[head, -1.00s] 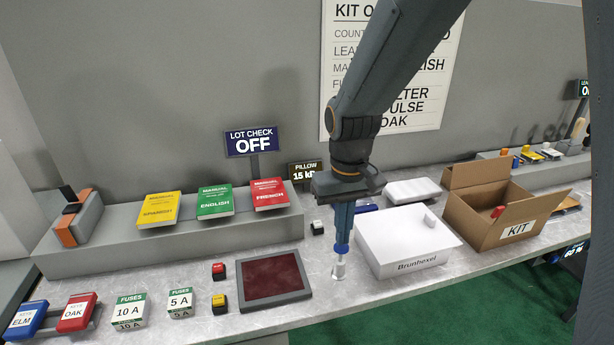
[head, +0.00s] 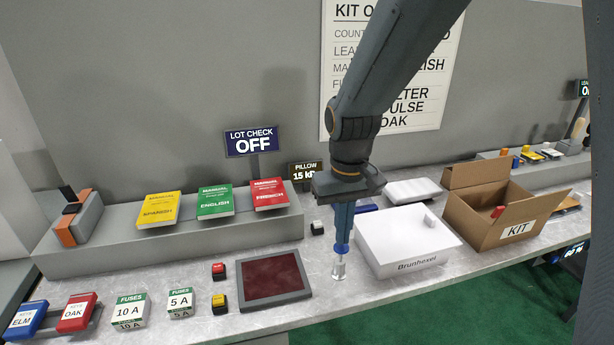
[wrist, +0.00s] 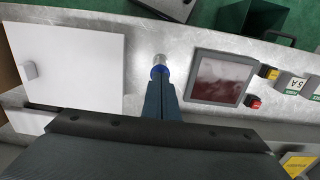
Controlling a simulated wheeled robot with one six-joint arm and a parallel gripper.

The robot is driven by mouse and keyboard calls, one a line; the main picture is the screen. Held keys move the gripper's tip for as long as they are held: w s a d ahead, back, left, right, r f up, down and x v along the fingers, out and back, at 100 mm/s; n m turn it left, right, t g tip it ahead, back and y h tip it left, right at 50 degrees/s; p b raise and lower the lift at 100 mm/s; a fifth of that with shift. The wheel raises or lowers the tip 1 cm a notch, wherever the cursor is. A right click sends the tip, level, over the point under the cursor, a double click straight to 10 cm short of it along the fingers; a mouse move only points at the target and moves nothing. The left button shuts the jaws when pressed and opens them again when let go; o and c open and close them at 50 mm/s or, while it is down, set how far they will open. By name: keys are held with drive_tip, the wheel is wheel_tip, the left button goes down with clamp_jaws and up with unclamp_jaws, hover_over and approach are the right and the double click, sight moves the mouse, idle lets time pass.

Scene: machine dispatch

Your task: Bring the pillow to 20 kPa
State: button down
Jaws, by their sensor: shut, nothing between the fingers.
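The pillow display (head: 306,174) stands behind the counter and reads 15 kPa, its right end hidden by my arm. A pale, rounded flat thing (head: 412,190) behind the white box may be the pillow; I cannot tell. My gripper (head: 341,250) points straight down over the counter between the dark red panel and the white box. Its fingers are together with nothing visible between them.
The white Brunhexel box (head: 405,245) is close on the right, with the open KIT carton (head: 516,231) beyond. The dark red panel (head: 271,278) is on the left, near red (head: 218,271) and yellow (head: 219,304) buttons. A white button (head: 317,228) is behind my gripper.

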drive_tip(key=shift+f+b, duration=0.85)
drive_tip(key=shift+f, duration=1.25)
drive_tip(key=shift+r, duration=0.1)
drive_tip(key=shift+r+p, duration=3.15)
drive_tip(key=shift+r, duration=0.3)
